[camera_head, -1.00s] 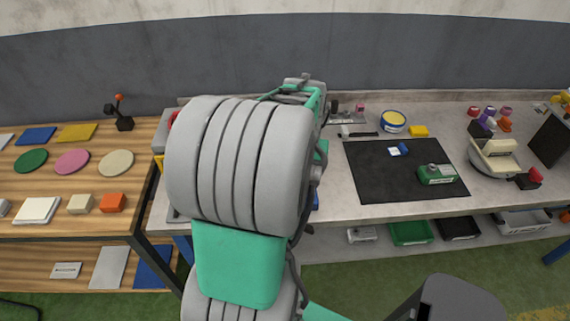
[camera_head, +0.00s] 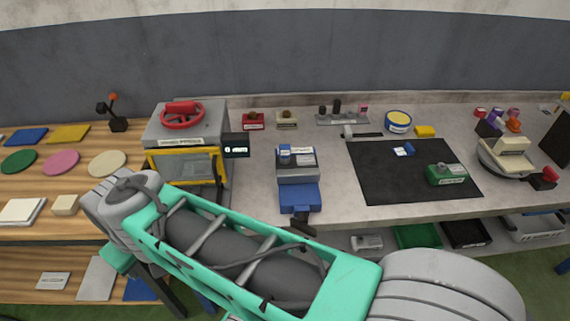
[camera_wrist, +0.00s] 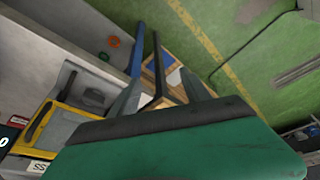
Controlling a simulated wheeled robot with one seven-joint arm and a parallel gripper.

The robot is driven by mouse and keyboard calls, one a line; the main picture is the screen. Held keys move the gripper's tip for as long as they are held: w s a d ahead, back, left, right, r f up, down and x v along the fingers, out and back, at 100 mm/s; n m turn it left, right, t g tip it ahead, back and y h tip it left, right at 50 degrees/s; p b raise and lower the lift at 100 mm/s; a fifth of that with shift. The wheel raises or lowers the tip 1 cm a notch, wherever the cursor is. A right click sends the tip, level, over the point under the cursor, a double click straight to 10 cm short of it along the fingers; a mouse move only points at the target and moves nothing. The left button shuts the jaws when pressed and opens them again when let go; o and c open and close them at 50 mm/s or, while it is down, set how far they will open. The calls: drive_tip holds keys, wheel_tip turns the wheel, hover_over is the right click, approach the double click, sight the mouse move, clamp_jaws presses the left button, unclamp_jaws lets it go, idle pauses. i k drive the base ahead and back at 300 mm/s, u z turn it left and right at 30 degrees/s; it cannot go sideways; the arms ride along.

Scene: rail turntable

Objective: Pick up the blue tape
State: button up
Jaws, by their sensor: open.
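No object is clearly readable as the blue tape. A small blue-and-white piece (camera_head: 403,151) lies on the black mat (camera_head: 375,183). A round blue-and-yellow item (camera_head: 398,121) stands behind the mat. A small blue block (camera_head: 285,154) sits on a grey device with a blue front. I cannot tell which of these is the tape. My gripper (camera_wrist: 160,82) is open and empty in the wrist view, tilted over the floor and bench edge near the yellow-framed box. None of these candidates shows clearly there. The gripper cannot be made out in the head view.
The yellow-framed grey box (camera_head: 187,145) with a red handwheel stands on the bench at left. A green box (camera_head: 447,175) sits on the mat's right side. A scale-like device (camera_head: 506,155) stands farther right. A wooden shelf (camera_head: 70,185) is at far left. My arm crosses the foreground.

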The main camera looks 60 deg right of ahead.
sight(408, 150)
drive_tip(key=k, duration=0.5)
drive_tip(key=u, duration=1)
drive_tip(key=i, duration=0.9)
drive_tip(key=z, duration=3.15)
drive_tip(key=i, duration=0.5)
drive_tip(key=u, duration=0.05)
